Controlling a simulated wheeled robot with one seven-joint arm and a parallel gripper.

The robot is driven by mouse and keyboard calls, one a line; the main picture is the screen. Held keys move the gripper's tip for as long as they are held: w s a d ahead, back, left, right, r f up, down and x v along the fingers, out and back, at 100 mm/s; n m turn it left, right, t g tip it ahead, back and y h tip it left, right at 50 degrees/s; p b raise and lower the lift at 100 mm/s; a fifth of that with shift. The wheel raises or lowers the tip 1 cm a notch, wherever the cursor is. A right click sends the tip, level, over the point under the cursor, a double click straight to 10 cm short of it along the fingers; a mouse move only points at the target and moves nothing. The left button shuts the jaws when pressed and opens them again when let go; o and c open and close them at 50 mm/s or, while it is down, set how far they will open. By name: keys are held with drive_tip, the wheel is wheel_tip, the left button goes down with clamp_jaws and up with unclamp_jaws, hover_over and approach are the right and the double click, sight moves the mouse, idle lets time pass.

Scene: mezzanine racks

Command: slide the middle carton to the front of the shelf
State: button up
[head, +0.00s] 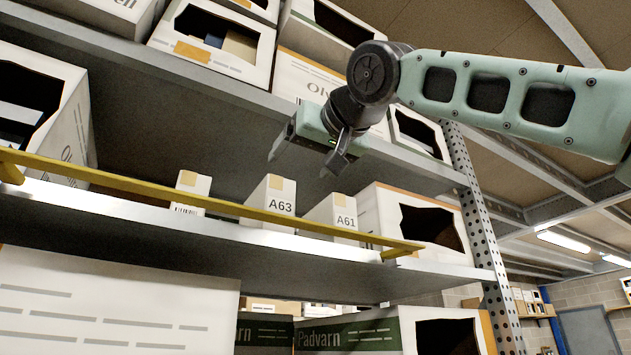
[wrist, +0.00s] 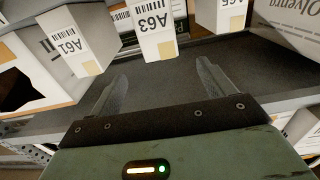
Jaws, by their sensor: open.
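Three narrow white cartons stand in a row on the middle shelf (head: 130,209). The middle carton (head: 267,205) is labelled A63 and has a tan tape patch; it shows upside down in the wrist view (wrist: 152,27). The A61 carton (head: 336,219) is to its right in the head view, and the third carton (head: 189,190) to its left; the wrist view reads A65 on that one (wrist: 219,14). My gripper (head: 307,160) is open and empty, above the cartons. In the wrist view its fingers (wrist: 162,72) point towards the A63 carton without touching it.
A yellow bar (head: 110,181) runs along the shelf's front, passing before the cartons. Large open boxes stand at both ends, at right (head: 420,222) and left (head: 72,115). The upper shelf (head: 250,95) is close above my gripper. A perforated upright (head: 478,210) stands at right.

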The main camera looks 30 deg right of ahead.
drive_tip(key=shift+s+b, duration=0.85)
drive_tip(key=shift+s, duration=0.9)
